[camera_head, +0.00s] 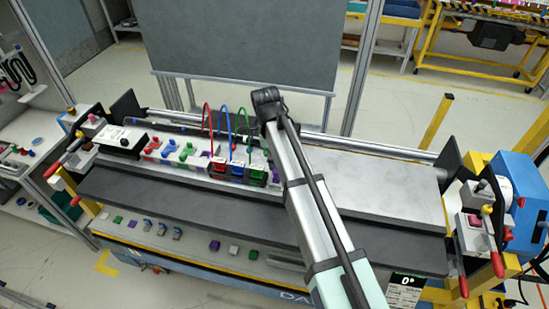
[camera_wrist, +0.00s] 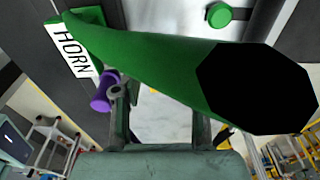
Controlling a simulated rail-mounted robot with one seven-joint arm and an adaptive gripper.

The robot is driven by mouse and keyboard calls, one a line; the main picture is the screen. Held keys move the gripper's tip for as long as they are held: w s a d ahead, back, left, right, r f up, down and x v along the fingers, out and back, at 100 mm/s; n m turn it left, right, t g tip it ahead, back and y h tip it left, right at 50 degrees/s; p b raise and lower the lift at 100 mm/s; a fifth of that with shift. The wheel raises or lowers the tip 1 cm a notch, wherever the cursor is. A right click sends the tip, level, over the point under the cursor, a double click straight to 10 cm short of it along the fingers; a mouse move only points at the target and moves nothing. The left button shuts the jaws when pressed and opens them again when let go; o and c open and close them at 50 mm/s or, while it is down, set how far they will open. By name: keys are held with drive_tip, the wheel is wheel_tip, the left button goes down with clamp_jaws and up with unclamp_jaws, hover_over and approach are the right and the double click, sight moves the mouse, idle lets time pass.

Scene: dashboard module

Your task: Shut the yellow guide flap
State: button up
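I cannot make out a yellow guide flap for certain in either view. In the wrist view my gripper (camera_wrist: 162,112) has its two grey fingers apart, with only pale background visible between them, so it is open and empty. A thick green cable (camera_wrist: 150,50) with a black end (camera_wrist: 255,88) crosses close in front of the camera and hides much of the scene. A purple knob (camera_wrist: 103,92) shows beside the left finger. In the head view my arm reaches over the dashboard module (camera_head: 390,205), and my gripper is hidden behind the arm's end.
Red (camera_head: 207,125), blue (camera_head: 228,128) and green (camera_head: 247,128) cables arch above coloured sockets left of my arm. The wrist view shows a HORN label (camera_wrist: 72,52) and a green knob (camera_wrist: 219,15). Red-handled clamps (camera_head: 480,225) stand at the right end. The module's right top is bare.

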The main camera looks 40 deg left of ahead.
drive_tip(key=shift+r, duration=0.1)
wheel_tip(320, 180, up, 12)
drive_tip(key=a, duration=0.1)
drive_tip(key=shift+s, duration=0.3)
drive_tip(key=shift+s+a, duration=0.1)
idle(0.5)
